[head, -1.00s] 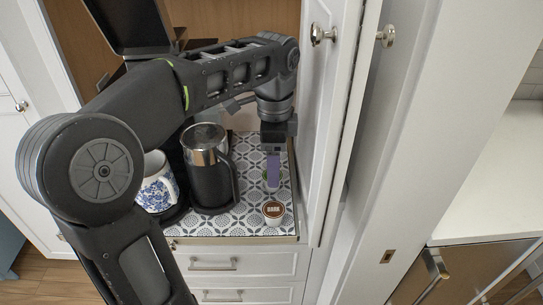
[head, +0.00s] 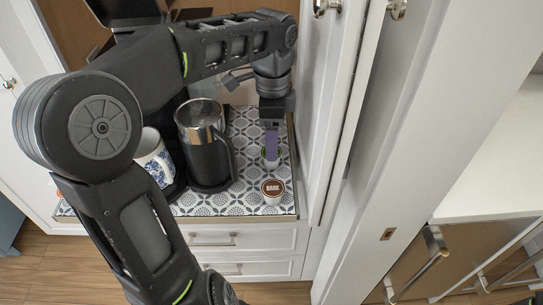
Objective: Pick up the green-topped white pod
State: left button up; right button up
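The green-topped white pod (head: 265,163) stands on the patterned shelf surface, behind the brown-topped pod. Its middle is hidden by the purple fingers of my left gripper (head: 271,153), which points straight down at it. Only slivers of the green top and white side show beside the fingers. The fingers overlap the pod in this view. I cannot tell whether they are closed on it or still apart. My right gripper is not in view.
A white pod with a brown "DARK" top (head: 273,192) stands just in front. A black and steel carafe (head: 206,155) and a blue-and-white mug (head: 153,160) stand to the left. An open white cabinet door (head: 318,110) bounds the right side.

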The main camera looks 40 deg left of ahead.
pick_arm(q)
notch_tip(320, 180, down, 5)
jog(key=shift+s+f+p, duration=0.1)
jog(key=shift+f+p, duration=0.05)
jog(key=shift+p, duration=0.3)
jog(key=shift+c, duration=0.4)
jog(key=c, duration=1.2)
